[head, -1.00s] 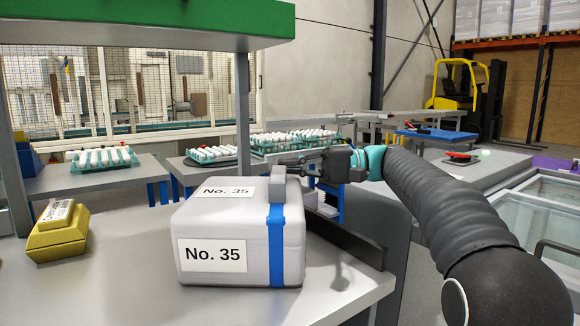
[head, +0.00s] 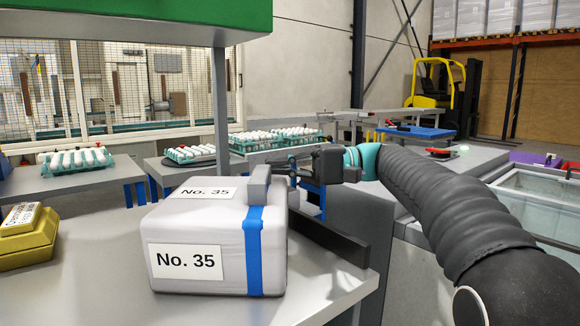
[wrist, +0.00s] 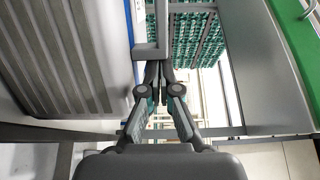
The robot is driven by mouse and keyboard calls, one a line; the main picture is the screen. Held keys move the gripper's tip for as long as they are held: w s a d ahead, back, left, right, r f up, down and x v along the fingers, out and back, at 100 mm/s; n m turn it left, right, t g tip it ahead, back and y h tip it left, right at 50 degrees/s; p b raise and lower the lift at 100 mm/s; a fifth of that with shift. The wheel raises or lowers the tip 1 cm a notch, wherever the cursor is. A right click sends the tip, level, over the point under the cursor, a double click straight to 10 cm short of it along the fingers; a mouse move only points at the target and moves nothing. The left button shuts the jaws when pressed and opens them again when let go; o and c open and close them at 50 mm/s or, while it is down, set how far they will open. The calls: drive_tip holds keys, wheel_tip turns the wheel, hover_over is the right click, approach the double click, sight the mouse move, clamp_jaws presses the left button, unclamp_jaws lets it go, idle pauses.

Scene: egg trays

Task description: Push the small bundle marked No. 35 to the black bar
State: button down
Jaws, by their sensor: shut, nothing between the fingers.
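The bundle marked No. 35 (head: 200,215) is a pale grey rounded block with a blue strap and labels on its front and top. In the head view it stands upright on the grey table. The black bar (head: 335,247) runs along the table's right side, just right of the bundle in the picture. My gripper (head: 280,166) reaches leftward behind the bundle's top right edge. In the wrist view its fingers (wrist: 160,72) are together with nothing between them. A grey block (head: 258,182) shows at the bundle's top edge; I cannot tell whether the gripper touches the bundle.
A yellow labelled bundle (head: 28,238) lies left on the same table (head: 100,285). A grey post (head: 222,110) and green shelf (head: 130,18) stand behind and above. Egg trays (head: 75,162) sit on tables beyond. Table surface is free between the bundles.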

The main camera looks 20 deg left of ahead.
drive_tip(key=shift+s+a, duration=0.15)
drive_tip(key=shift+a, duration=0.05)
drive_tip(key=shift+w+a+r+p, duration=0.15)
drive_tip(key=shift+w+a+p, duration=0.1)
drive_tip(key=shift+w+p, duration=0.3)
drive_tip(key=shift+w+a+p, duration=0.75)
drive_tip(key=shift+w+a, duration=0.05)
drive_tip(key=shift+a, duration=0.3)
drive_tip(key=v, duration=1)
drive_tip(key=s+d+f+m+t+h, duration=0.3)
drive_tip(key=s+d+f+t+h, duration=0.2)
drive_tip(key=s+d+t, duration=0.25)
drive_tip(key=s+d+f+m+t+h, duration=0.3)
drive_tip(key=s+d+f+t+h, duration=0.25)
drive_tip(key=d, duration=0.35)
drive_tip(key=s+d+f+h, duration=0.5)
drive_tip(key=s+d+f, duration=0.7)
drive_tip(key=s+f, duration=0.3)
drive_tip(key=shift+s+d+f+n+t, duration=0.25)
drive_tip(key=shift+f+n+t, duration=0.15)
drive_tip(key=shift+f, duration=0.45)
drive_tip(key=shift+h, duration=0.25)
